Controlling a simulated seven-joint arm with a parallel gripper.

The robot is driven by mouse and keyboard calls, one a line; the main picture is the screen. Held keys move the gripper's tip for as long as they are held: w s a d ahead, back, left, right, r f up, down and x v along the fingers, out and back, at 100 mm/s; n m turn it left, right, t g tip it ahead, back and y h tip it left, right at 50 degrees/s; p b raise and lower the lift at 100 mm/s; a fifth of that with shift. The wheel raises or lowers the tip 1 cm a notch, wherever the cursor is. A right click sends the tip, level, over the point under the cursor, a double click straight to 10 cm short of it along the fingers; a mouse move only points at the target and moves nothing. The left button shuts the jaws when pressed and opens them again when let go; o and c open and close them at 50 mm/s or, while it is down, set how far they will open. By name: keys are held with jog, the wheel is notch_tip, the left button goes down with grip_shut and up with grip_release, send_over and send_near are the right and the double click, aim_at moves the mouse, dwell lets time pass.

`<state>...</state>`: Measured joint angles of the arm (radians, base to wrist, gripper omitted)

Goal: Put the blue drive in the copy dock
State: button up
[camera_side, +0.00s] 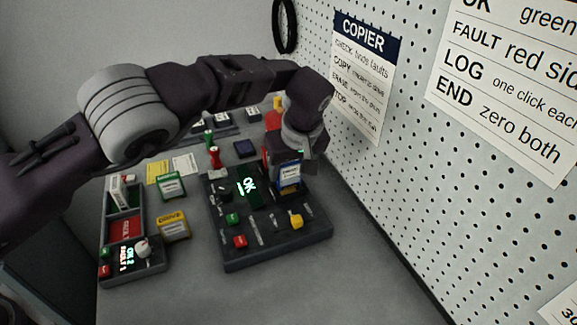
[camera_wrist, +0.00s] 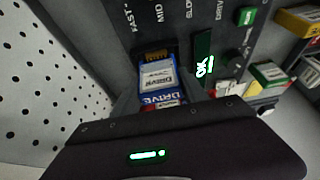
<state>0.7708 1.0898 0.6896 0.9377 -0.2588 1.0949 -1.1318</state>
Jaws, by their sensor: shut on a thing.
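The blue drive (camera_side: 289,175) has a white label and stands upright at the back right of the dark copier (camera_side: 290,246). My gripper (camera_side: 290,160) is shut on its upper part from above. In the wrist view the blue drive (camera_wrist: 157,77) shows between the fingers, with a gold-coloured strip beyond its far end at the copier's face. The drive is at the dock area. I cannot tell whether its lower end is fully seated, as the dock opening is mostly hidden. The copier's display (camera_side: 247,186) reads OK in green.
A pegboard wall (camera_side: 420,170) rises close on the right.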

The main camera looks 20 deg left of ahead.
jog(key=shift+f, duration=1.05)
dwell(1.4)
jog(key=o, duration=1.9)
jog(key=shift+r, duration=3.5)
